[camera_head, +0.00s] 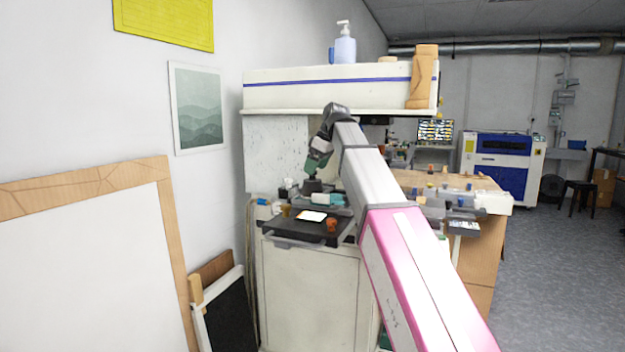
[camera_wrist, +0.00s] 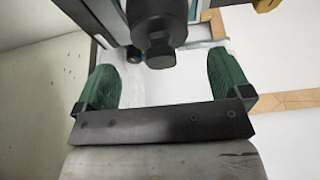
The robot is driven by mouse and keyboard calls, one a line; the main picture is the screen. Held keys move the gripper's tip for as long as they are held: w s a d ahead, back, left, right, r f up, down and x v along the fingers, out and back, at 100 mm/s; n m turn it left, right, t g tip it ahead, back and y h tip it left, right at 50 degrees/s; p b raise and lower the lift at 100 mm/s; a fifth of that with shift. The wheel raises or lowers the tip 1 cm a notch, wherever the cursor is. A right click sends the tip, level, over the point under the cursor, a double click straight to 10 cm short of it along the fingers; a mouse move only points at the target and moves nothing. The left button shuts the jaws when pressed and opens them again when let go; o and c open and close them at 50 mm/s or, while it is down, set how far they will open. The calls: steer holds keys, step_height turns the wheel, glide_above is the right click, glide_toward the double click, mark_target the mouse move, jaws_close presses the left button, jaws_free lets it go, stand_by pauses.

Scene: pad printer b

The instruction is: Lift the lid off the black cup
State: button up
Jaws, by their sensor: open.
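My gripper (camera_head: 316,166) is at the end of my raised arm, over the machine on the white cabinet. Its green fingers point down and are apart with nothing between them; they also show spread in the wrist view (camera_wrist: 163,78). A dark, cup-like round piece (camera_head: 312,186) sits just below the fingers in the head view. In the wrist view a black, stepped round part (camera_wrist: 158,32) lies ahead of the gap between the fingers, apart from both. I cannot tell which part of it is lid and which is cup.
A dark tray (camera_head: 290,228) with a white card (camera_head: 312,216) and an orange-brown cup (camera_head: 332,225) is in front. A shelf (camera_head: 330,112) overhangs behind the gripper. The wall is close on the left. A wooden table (camera_head: 470,184) with several small items stands right.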

steer(key=shift+x, duration=1.55)
steer(key=shift+a+r, duration=0.1)
steer(key=c, duration=1)
